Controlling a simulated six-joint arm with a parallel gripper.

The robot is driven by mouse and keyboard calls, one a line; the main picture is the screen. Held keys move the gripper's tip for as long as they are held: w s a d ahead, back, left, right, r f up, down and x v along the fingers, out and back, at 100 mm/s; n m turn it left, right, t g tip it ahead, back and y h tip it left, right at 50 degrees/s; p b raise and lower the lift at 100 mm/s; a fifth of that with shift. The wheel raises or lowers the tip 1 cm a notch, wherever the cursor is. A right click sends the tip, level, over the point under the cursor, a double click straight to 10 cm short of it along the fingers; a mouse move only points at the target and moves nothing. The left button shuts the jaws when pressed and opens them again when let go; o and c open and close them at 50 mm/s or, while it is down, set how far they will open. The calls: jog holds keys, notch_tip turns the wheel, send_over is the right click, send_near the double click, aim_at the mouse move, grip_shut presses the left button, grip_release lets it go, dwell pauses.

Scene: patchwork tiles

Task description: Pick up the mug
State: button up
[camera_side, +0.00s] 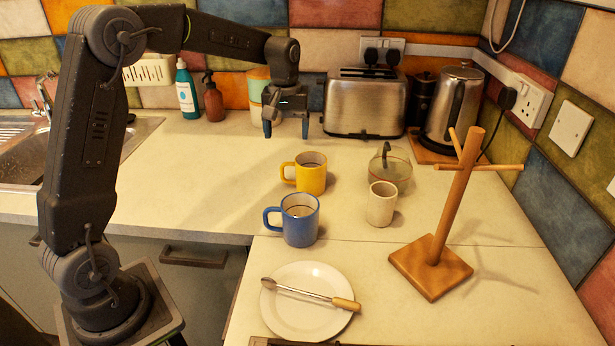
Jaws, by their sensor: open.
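My gripper (286,124) is open and empty, pointing down over the back of the counter, left of the toaster. Two handled mugs stand upright on the counter: a yellow mug (313,178) with its handle to the left, and a blue mug (301,226) in front of it, handle also to the left. A cream handleless cup (381,206) stands to their right. My gripper is behind the yellow mug and a little to its left, apart from all of them. The pictures do not tell which mug the task means.
A wooden mug tree (445,225) stands at right. A white plate (290,320) holds a wooden-handled utensil. The toaster (362,104) and kettle (452,110) line the back. Counter left of the mugs is clear.

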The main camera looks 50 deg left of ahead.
jog(key=f, duration=1.1)
jog(key=shift+s+d+f, duration=0.1)
jog(key=shift+d, duration=0.15)
jog(key=shift+c, duration=0.4)
jog(key=c, duration=1.2)
jog(key=shift+r, duration=0.2)
jog(key=shift+r, duration=1.1)
jog(key=shift+a+r, duration=0.1)
jog(key=shift+r, duration=0.8)
jog(key=s+a+r, duration=0.6)
jog(key=s+a, duration=0.1)
jog(key=a, duration=0.1)
jog(key=shift+s+a+r, duration=0.2)
jog(key=shift+a+r, duration=0.05)
jog(key=shift+r, duration=0.05)
